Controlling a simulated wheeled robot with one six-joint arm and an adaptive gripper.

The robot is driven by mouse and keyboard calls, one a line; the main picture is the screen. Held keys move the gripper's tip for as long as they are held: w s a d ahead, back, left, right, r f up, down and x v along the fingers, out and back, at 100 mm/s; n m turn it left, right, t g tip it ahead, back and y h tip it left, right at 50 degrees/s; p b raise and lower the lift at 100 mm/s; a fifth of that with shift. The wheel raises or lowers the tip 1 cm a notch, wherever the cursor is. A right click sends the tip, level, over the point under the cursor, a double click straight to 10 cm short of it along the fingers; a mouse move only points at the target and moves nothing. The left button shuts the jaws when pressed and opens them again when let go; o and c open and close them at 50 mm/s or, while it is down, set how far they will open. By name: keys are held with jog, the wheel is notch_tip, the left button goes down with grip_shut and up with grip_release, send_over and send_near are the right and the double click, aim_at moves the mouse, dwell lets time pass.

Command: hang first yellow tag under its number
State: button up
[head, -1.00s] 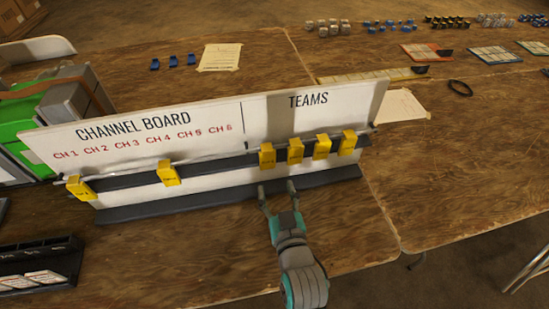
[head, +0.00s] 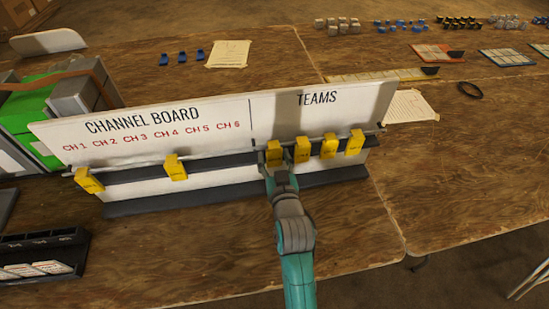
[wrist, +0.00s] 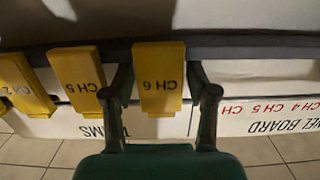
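Yellow tags hang on the rail of the white board (head: 220,105). The leftmost of the TEAMS group (head: 274,152) reads CH 6 in the wrist view (wrist: 158,80). My gripper (head: 276,163) is at it, with one finger on each side; a gap shows on at least one side, so it is open. A tag reading CH 5 (wrist: 77,80) hangs beside it in the wrist view, in the head view (head: 302,149). Two more tags (head: 329,145) (head: 355,142) hang farther right. Under the red CH 1 to CH 6 numbers hang two tags, far left (head: 88,180) and mid-left (head: 175,167).
A green and grey case (head: 30,118) stands behind the board's left end. A black tray (head: 40,257) with white cards sits at front left. Blue clips (head: 182,58) and paper sheets lie behind the board. The table in front of the board is largely clear.

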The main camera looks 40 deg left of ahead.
jog(key=c, duration=0.7)
jog(key=shift+r, duration=0.15)
jog(key=shift+r, duration=0.8)
jog(key=shift+f+v, duration=0.2)
jog(key=shift+v, duration=1.45)
jog(key=shift+f+v, duration=0.2)
jog(key=shift+v, duration=1.5)
jog(key=shift+f+v, duration=0.25)
jog(key=shift+v, duration=1.4)
